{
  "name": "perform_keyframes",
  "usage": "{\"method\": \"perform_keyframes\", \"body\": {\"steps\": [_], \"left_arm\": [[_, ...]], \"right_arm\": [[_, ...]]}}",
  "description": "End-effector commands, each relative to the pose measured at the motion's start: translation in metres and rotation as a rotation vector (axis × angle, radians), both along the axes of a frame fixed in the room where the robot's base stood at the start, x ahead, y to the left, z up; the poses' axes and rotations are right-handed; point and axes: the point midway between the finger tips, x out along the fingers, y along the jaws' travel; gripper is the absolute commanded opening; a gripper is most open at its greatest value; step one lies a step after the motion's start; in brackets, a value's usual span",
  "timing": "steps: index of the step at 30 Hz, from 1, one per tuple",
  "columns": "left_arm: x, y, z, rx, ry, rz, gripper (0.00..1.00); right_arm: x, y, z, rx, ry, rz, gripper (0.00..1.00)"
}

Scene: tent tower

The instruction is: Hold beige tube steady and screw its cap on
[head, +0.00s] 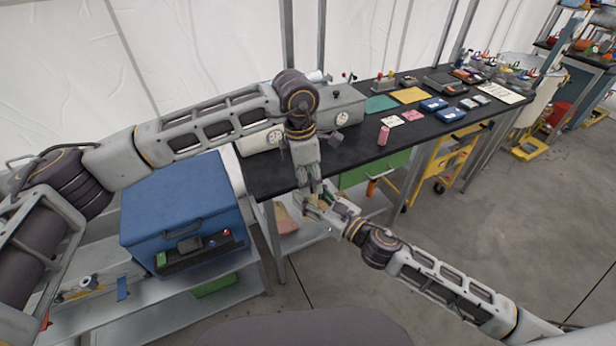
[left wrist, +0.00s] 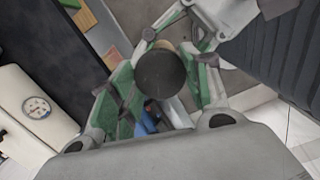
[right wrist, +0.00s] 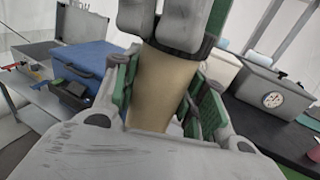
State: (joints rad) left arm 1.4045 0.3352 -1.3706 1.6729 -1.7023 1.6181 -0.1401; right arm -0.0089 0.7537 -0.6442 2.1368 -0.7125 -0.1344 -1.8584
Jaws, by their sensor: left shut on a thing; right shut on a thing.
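The beige tube (right wrist: 163,88) is between the green-padded fingers of my right gripper (right wrist: 163,105), which is shut on it in the right wrist view. The dark cap (left wrist: 161,73) shows as a round disc between the fingers of my left gripper (left wrist: 160,85), shut on it. In the right wrist view a dark edge of the cap (right wrist: 208,46) meets the tube's upper end; whether the threads are engaged cannot be told. In the head view the left gripper (head: 312,188) points down at the right gripper (head: 328,207), and both hide most of the tube.
Both grippers are in front of the black workbench (head: 345,155), above its lower shelf. A blue case (head: 180,205) stands at left. A pink cylinder (head: 383,136) stands near the bench's front edge. Grey gauge boxes (head: 342,105) stand behind. Open floor (head: 480,220) lies at right.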

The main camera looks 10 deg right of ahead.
Motion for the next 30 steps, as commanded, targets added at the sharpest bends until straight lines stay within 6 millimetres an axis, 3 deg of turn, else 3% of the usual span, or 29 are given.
{"method": "perform_keyframes", "body": {"steps": [30], "left_arm": [[0.0, 0.0, -0.011, 0.0, 0.0, 0.001, 0.37]], "right_arm": [[0.0, 0.0, 0.001, 0.001, -0.001, 0.0, 0.0]]}}
